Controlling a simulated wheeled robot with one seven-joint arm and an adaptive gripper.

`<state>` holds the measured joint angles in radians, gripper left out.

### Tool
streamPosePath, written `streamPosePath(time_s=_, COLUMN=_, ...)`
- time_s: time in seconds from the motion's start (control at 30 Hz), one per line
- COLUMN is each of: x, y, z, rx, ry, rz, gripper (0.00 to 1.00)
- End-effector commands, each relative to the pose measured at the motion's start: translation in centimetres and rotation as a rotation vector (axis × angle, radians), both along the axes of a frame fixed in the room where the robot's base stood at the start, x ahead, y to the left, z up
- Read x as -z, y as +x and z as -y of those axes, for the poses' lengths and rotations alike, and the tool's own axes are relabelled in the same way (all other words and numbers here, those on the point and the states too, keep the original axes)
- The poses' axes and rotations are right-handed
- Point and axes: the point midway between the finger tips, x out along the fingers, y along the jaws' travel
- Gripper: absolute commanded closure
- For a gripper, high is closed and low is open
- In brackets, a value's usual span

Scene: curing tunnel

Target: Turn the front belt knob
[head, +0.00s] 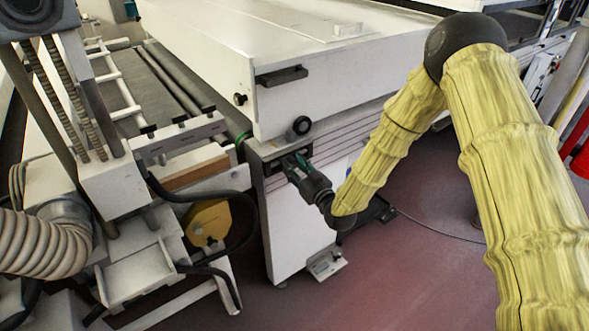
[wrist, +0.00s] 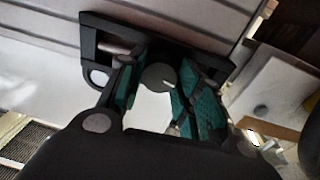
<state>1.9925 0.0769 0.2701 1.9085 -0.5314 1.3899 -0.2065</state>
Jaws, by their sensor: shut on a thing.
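The front belt knob (wrist: 160,77) is a small round dark knob with a pale pointer mark, seen in the wrist view in front of a dark recessed panel (wrist: 105,38). My gripper (wrist: 158,88) has its green-padded fingers on either side of the knob and is shut on it. In the head view my gripper (head: 296,165) reaches to the dark panel at the upper front of the white cabinet. The knob is hidden there behind the fingers.
A larger black round knob (head: 300,125) sits just above on the tunnel housing (head: 330,85), with a black handle (head: 281,76) higher up. A roller conveyor (head: 150,80) and hoses stand left. The red floor (head: 420,270) is mostly clear at right.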

Motion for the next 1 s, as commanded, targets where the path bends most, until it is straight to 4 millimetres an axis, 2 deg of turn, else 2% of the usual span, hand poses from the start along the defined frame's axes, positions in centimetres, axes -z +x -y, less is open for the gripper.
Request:
streamPosePath(time_s=0.37, x=0.1, y=-0.07, z=0.03, rx=0.0, ry=-0.005, rz=0.001, gripper=0.9)
streamPosePath(time_s=0.4, x=0.11, y=-0.07, z=0.03, rx=0.0, ry=-0.005, rz=0.001, gripper=0.64)
streamPosePath(time_s=0.5, x=0.1, y=-0.06, z=0.02, rx=0.0, ry=-0.005, rz=0.001, gripper=0.46)
streamPosePath(time_s=0.53, x=0.09, y=-0.06, z=0.01, rx=0.0, ry=-0.005, rz=0.001, gripper=0.44)
streamPosePath(time_s=0.87, x=0.05, y=-0.13, z=0.04, rx=-0.001, ry=-0.004, rz=0.001, gripper=0.44)
streamPosePath(time_s=1.0, x=0.14, y=-0.95, z=0.62, rx=0.0, ry=-0.004, rz=0.0, gripper=0.44)
